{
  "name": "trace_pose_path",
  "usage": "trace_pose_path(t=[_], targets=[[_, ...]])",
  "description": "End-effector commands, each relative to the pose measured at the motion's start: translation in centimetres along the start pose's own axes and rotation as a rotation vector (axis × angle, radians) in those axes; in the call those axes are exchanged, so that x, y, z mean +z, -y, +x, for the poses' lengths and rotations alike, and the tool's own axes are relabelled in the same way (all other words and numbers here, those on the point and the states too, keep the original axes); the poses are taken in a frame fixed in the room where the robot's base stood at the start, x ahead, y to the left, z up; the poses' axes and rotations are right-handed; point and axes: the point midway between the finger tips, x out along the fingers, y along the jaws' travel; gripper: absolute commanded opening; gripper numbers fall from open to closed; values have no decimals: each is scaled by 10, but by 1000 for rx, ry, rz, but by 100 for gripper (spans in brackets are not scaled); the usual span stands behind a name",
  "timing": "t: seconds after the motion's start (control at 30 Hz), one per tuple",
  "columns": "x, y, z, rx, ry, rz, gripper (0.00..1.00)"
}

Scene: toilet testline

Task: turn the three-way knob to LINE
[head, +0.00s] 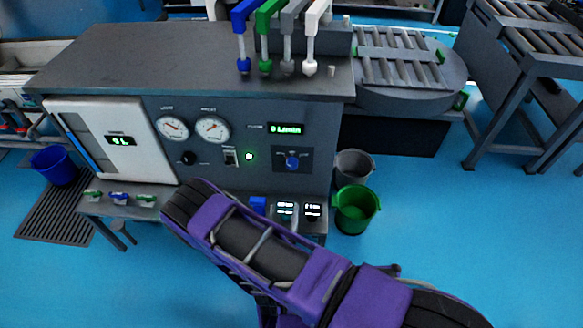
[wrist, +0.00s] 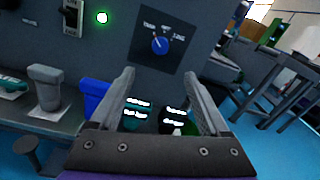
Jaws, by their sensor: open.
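The three-way knob is a blue dial (head: 292,162) on a dark square plate on the grey panel, right of the green light. In the wrist view the knob (wrist: 160,46) shows near the top, slightly above my fingertips. Small labels surround it, and the right one appears to read LINE. A pale mark on the knob seems to point up and left, but it is too small to be sure. My gripper (wrist: 161,75) is open and empty, its fingers spread below the knob and apart from it. In the head view my arm hides the gripper.
A black switch (wrist: 72,17) and green light (wrist: 102,18) are left of the knob. Below, a ledge holds a blue block (head: 257,204) and small displays (head: 286,210). Green (head: 355,209) and grey (head: 355,165) buckets stand right of the bench. Open floor lies beyond.

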Motion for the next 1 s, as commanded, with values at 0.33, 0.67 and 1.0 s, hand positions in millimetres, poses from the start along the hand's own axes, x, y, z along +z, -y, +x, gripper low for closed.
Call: trace_pose_path(t=[0.33,0.67,1.0], targets=[[0,1,61,-6,3,3,80],[0,1,132,-5,3,2,80],[1,1,170,-2,2,0,80]])
